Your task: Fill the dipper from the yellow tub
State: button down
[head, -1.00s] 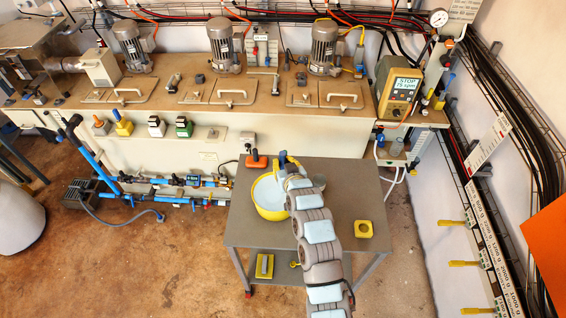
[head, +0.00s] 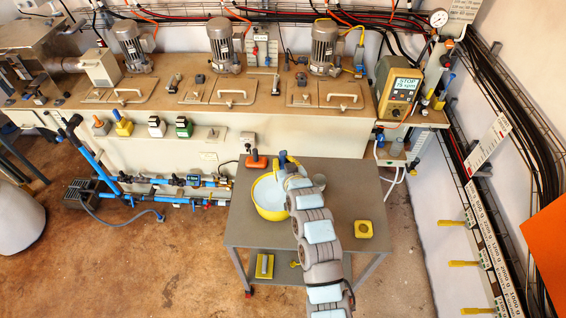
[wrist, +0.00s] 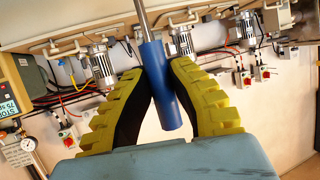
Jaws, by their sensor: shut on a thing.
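The yellow tub (head: 272,215) stands on the grey table, with pale whitish-blue contents showing inside. My gripper (wrist: 163,85) is shut on the dipper's blue handle (wrist: 162,88), with a yellow ribbed finger on each side. The dipper's metal rod (wrist: 143,18) runs up out of the handle and leaves the top of the wrist view. In the head view my gripper (head: 287,164) is beside the tub's upper right rim, with the blue handle (head: 282,158) showing at its end. The dipper's cup cannot be made out in either view, so I cannot tell whether it is in the contents.
An orange-based item (head: 256,161) sits by the table's back left corner. A long machine with motors (head: 325,46) stands behind. A yellow item (head: 264,266) is on the lower shelf.

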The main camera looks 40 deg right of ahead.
jog(key=shift+r+p, duration=1.9)
jog(key=shift+r, duration=3)
jog(key=shift+w+a+r+n+h+p, duration=0.2)
jog(key=shift+a+r, duration=0.15)
jog(key=shift+a, duration=0.25)
jog(key=shift+w+a+r+n+h+p, duration=0.1)
jog(key=shift+w+a+r+n+p, duration=0.1)
jog(key=shift+a+r, duration=0.25)
jog(key=shift+a+f, duration=0.1)
jog(key=shift+a, duration=0.05)
jog(key=shift+w+a+n+h+b, duration=0.25)
jog(key=shift+a+b, duration=0.15)
jog(key=shift+a, duration=0.2)
jog(key=shift+w+a+n+h+b, duration=0.15)
jog(key=shift+a+n+b, duration=0.1)
jog(key=shift+a+b, duration=0.25)
jog(key=shift+w+a+f+b, duration=0.1)
jog(key=shift+w+a+b, duration=0.05)
jog(key=shift+a+b, duration=0.35)
